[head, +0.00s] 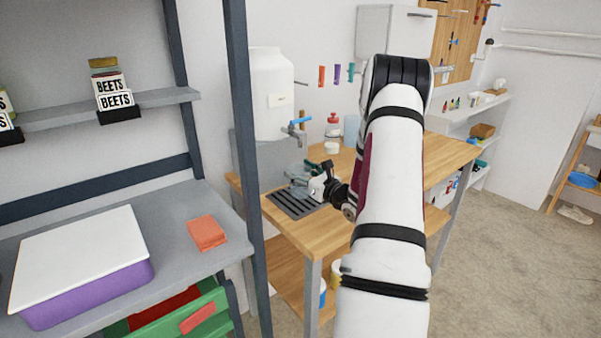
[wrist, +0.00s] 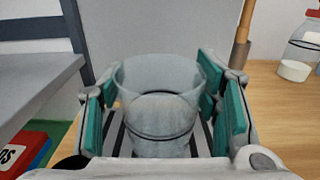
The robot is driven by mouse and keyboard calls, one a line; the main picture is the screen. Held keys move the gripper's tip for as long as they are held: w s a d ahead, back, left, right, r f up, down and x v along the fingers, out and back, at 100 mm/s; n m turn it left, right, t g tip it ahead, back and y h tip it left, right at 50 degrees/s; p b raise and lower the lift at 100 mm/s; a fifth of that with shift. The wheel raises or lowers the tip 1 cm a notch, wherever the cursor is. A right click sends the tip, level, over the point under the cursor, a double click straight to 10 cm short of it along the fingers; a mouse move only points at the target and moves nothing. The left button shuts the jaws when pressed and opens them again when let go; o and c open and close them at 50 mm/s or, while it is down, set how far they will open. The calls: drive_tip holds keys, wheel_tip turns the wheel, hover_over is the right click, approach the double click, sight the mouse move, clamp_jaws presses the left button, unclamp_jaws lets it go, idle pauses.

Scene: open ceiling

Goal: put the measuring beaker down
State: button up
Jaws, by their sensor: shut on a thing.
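The measuring beaker (wrist: 160,98) is a clear, round, open-topped vessel. In the wrist view it stands upright between the green pads of my gripper (wrist: 163,112), which is shut on it. In the head view my gripper (head: 303,182) is over the dark slotted drip tray (head: 297,207) at the left end of the wooden table (head: 342,207). Dark slots show below the beaker in the wrist view. I cannot tell whether its base touches the tray. The beaker is hard to make out in the head view.
A red-topped bottle (head: 333,128) and a white cup (head: 332,148) stand further back. A grey shelf (head: 180,215) with its post (head: 243,130) is to the left.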

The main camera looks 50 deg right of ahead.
drive_tip(key=shift+f, duration=0.15)
drive_tip(key=o, duration=1)
drive_tip(key=shift+r, duration=0.2)
drive_tip(key=shift+s, duration=0.35)
drive_tip(key=v, duration=1.1)
drive_tip(key=shift+s+a, duration=0.2)
